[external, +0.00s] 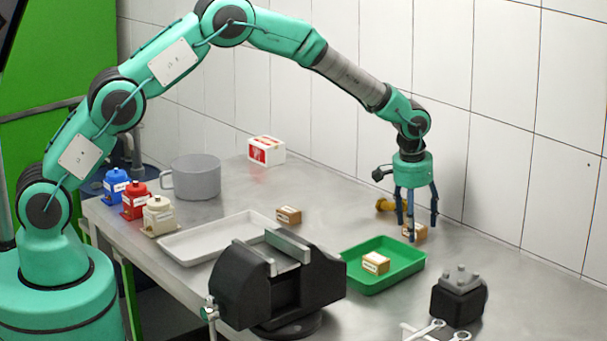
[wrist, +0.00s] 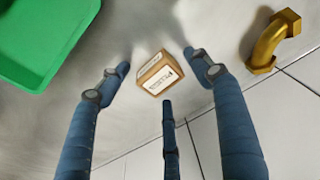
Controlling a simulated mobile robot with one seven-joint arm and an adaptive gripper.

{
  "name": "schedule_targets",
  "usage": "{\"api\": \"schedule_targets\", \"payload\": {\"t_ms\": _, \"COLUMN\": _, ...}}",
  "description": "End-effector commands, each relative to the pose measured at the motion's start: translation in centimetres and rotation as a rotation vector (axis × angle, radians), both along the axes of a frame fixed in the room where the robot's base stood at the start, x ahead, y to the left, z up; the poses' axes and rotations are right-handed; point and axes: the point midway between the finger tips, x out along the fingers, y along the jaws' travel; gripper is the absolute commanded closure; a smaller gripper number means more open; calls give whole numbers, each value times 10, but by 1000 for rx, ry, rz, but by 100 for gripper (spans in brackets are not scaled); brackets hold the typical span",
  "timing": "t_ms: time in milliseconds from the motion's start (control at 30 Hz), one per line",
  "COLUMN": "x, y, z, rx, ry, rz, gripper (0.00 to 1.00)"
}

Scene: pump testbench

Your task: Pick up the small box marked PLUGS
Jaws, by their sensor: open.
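My gripper (external: 415,226) points straight down with its three blue fingers spread, above the right part of the bench. A small brown box with a white label (external: 420,232) is under it, partly hidden by the fingers. In the wrist view this box (wrist: 159,74) lies between the spread fingertips, with no finger clearly touching it. Its label print is too small to read surely. Two similar small boxes are in view: one in the green tray (external: 375,263) and one on the bench behind the vise (external: 288,214). I cannot read which is marked PLUGS.
A brass elbow fitting (wrist: 270,42) lies close beside the box, near the tiled wall. The green tray (wrist: 28,70) is on the other side. A black vise (external: 240,290), white tray (external: 190,246), grey pot (external: 195,178) and dark pump part (external: 458,300) stand farther off.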

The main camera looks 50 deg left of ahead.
Motion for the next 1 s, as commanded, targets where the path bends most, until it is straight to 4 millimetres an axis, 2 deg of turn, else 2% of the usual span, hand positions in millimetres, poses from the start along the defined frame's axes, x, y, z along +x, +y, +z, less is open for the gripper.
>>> {"api": "schedule_targets", "payload": {"t_ms": 33, "x": 0, "y": 0, "z": 0, "rx": 0, "ry": 0, "rz": 0, "gripper": 37}}
{"api": "schedule_targets", "payload": {"t_ms": 200, "x": 0, "y": 0, "z": 0, "rx": 0, "ry": 0, "rz": 0, "gripper": 71}}
{"api": "schedule_targets", "payload": {"t_ms": 300, "x": 0, "y": 0, "z": 0, "rx": 0, "ry": 0, "rz": 0, "gripper": 87}}
{"api": "schedule_targets", "payload": {"t_ms": 733, "x": 0, "y": 0, "z": 3, "rx": 0, "ry": -1, "rz": 0, "gripper": 87}}
{"api": "schedule_targets", "payload": {"t_ms": 867, "x": 1, "y": 0, "z": 13, "rx": -1, "ry": -2, "rz": 0, "gripper": 87}}
{"api": "schedule_targets", "payload": {"t_ms": 1000, "x": 1, "y": 0, "z": 30, "rx": -1, "ry": -3, "rz": 0, "gripper": 87}}
